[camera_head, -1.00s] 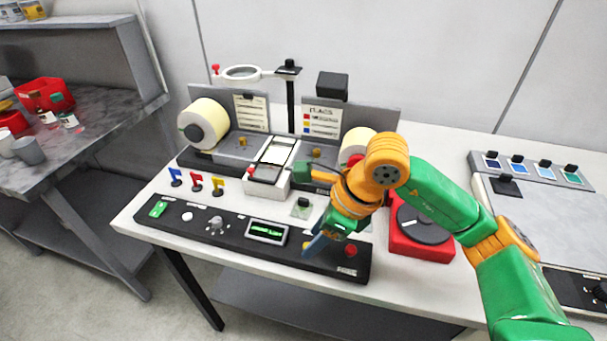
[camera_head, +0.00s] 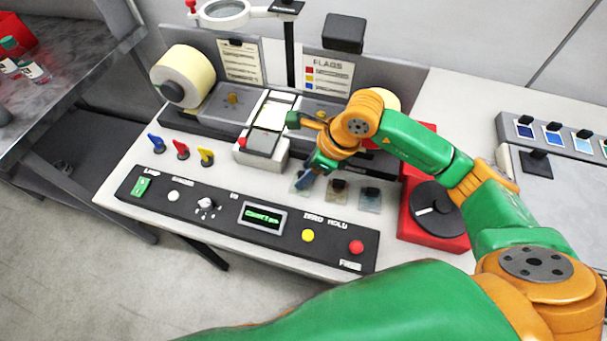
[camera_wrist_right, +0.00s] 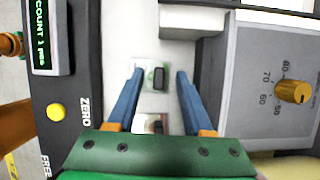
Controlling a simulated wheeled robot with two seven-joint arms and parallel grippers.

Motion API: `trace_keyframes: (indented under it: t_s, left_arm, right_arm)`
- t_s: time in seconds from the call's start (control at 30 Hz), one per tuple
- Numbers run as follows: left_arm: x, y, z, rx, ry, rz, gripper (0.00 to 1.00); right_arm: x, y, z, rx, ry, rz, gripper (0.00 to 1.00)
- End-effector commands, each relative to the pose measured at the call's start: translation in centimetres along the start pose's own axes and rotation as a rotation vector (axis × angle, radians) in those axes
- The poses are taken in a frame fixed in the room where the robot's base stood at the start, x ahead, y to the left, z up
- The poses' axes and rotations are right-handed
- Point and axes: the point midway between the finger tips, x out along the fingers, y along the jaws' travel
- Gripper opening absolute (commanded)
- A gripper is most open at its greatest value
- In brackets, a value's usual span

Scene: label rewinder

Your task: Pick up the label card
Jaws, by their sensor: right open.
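Several small clear label cards with dark raised grips lie in a row on the white bench between the control panel and the machine. In the head view, the left one (camera_head: 298,187) is partly hidden by my right gripper (camera_head: 305,180); a middle card (camera_head: 338,190) and a right card (camera_head: 369,199) show beside it. In the right wrist view, a card with a green patch and black grip (camera_wrist_right: 149,79) lies between the open blue fingers of my right gripper (camera_wrist_right: 154,78), apart from both. A card with a brown patch (camera_wrist_right: 144,123) lies nearer the palm. My left gripper is out of view.
The black control panel (camera_head: 285,243) with buttons and a green display runs along the bench front. The white-topped block (camera_head: 262,150) and grey machine stand behind the cards. A red base with a black dial (camera_head: 435,208) stands to the right.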

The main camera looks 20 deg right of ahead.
Motion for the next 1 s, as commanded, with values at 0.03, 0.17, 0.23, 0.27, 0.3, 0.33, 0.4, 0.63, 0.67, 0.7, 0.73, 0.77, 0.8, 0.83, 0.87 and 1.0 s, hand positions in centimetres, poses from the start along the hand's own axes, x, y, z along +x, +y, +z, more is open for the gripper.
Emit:
trace_keyframes:
  t_s: [0.03,0.17,0.23,0.27,0.3,0.33,0.4,0.63,0.67,0.7,0.73,0.77,0.8,0.83,0.87,1.0]
  left_arm:
    - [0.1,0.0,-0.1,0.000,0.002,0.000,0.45]
    - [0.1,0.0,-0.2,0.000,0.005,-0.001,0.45]
    - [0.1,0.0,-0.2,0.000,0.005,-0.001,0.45]
    - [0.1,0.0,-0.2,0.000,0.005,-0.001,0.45]
    - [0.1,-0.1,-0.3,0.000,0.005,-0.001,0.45]
    - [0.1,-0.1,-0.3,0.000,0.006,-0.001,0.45]
    - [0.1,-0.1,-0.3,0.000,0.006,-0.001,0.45]
    - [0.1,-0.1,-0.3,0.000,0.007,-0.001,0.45]
    - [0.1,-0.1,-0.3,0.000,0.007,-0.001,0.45]
    - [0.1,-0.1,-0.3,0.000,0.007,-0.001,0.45]
    - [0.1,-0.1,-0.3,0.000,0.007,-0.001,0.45]
    - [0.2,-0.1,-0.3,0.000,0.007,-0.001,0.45]
    - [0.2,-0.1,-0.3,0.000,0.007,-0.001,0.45]
    - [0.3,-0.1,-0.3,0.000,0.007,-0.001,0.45]
    - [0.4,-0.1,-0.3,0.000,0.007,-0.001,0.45]
    - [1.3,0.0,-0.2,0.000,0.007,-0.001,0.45]
  right_arm:
    - [0.0,0.0,0.0,0.000,0.000,0.000,0.51]
    - [0.0,0.0,0.0,0.000,0.000,0.000,0.35]
    - [0.0,0.0,0.0,0.000,0.000,0.000,0.16]
    - [0.0,0.0,0.0,0.000,0.000,0.000,0.08]
    - [0.0,0.0,0.0,0.000,0.000,0.000,0.00]
    - [0.0,0.0,0.0,0.000,0.000,0.000,0.00]
    - [0.0,0.0,0.0,0.000,0.000,0.000,0.00]
    - [-0.1,0.0,0.0,0.000,0.000,0.000,0.00]
    - [-0.1,0.0,0.0,0.000,0.000,0.000,0.00]
    - [-0.3,0.0,0.1,0.000,-0.001,0.000,0.00]
    - [-0.4,0.0,0.2,0.000,-0.001,0.001,0.00]
    - [-0.7,0.0,0.3,0.000,-0.001,0.001,0.00]
    - [-1.1,-0.1,0.6,0.000,-0.003,-0.001,0.00]
    - [-1.5,-0.1,0.7,0.000,-0.002,-0.001,0.00]
    - [-2.0,-0.1,0.9,-0.001,-0.003,-0.001,0.00]
    - [-5.4,1.5,0.8,-0.009,-0.002,-0.005,0.00]
